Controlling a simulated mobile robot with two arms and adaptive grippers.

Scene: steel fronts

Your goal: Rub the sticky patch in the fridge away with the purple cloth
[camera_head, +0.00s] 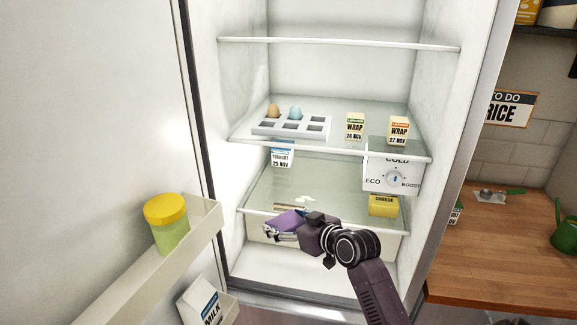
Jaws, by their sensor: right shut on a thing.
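The fridge (226,180) stands open in front of me. My right gripper (283,230) reaches in at the front edge of its lower glass shelf (345,180). It is shut on the purple cloth (287,221), which is partly hidden by the fingers. A pale, irregular smear (305,199), which looks like the sticky patch, lies on that shelf just behind the cloth. A thin brownish strip (290,207) shows between smear and cloth; I cannot tell what it is. Whether the cloth touches the shelf is unclear. My left gripper is not in view.
A yoghurt (282,155) and yellow cheese (383,205) flank the lower shelf. A control box (393,179) hangs at right. Above are an egg tray (290,127) and two wraps (355,126). The door rack (205,222) holds a yellow-lidded jar (168,222). A wooden counter (500,245) is right.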

